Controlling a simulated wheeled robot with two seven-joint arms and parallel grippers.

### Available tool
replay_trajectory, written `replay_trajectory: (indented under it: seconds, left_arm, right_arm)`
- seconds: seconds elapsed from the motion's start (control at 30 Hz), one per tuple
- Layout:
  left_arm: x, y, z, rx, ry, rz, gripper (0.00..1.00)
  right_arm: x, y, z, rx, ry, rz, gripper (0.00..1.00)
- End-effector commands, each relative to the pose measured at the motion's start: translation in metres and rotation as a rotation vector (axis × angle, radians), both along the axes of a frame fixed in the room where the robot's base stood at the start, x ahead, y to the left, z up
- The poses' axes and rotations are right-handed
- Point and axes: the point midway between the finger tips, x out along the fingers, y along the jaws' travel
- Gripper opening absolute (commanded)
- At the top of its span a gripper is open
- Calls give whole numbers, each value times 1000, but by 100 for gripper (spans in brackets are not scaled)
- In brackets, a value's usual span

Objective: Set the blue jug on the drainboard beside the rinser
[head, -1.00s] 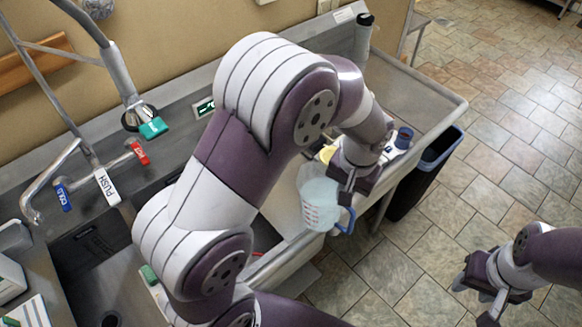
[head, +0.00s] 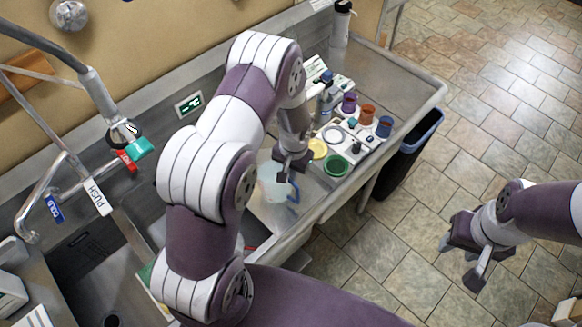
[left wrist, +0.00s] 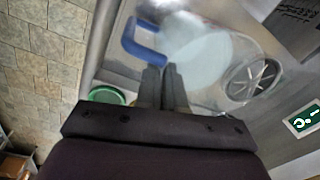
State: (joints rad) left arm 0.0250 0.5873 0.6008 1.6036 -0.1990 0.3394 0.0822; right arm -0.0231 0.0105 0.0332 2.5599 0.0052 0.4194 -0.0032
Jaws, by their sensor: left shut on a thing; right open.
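The blue jug (head: 273,184) is pale and translucent with a blue handle, and hangs from or stands under my left gripper (head: 290,172) over the steel drainboard (head: 408,84). My left gripper is shut on it. In the left wrist view the fingers (left wrist: 163,88) meet at the jug (left wrist: 200,52), near its blue handle. I cannot tell whether its base touches the drainboard. The rinser (left wrist: 254,80), a round spoked disc, lies right beside the jug there; my arm hides it in the head view. My right gripper (head: 466,255) is open and empty above the floor.
Behind the jug stand a green lid or bowl (head: 336,166), a yellow one (head: 317,148), and several coloured cups on a white tray. A dark bin (head: 407,155) stands beyond the front edge. The sink and its faucet are at left.

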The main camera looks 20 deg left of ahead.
Motion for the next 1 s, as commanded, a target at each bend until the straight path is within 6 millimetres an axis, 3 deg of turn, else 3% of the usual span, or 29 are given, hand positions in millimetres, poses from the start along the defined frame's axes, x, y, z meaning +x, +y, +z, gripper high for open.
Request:
replay_trajectory:
  seconds: [0.27,0.3,0.33,0.37,0.73,0.87,1.0]
  left_arm:
    - [2,0,-7,1,-6,0,0]
    - [1,0,-8,0,-3,0,21]
    - [1,0,-8,0,-3,0,31]
    - [1,0,-8,0,-3,0,33]
    - [1,-1,-2,1,-3,0,33]
    - [2,-2,18,0,-8,0,33]
    - [1,-5,51,0,-10,0,33]
  right_arm:
    - [0,0,4,0,1,0,43]
    - [0,0,3,0,1,0,43]
    - [0,0,3,0,1,0,43]
    - [0,0,3,0,1,0,43]
    - [0,0,-1,0,0,0,43]
    - [0,0,-11,0,0,0,43]
    - [0,0,-24,0,1,0,43]
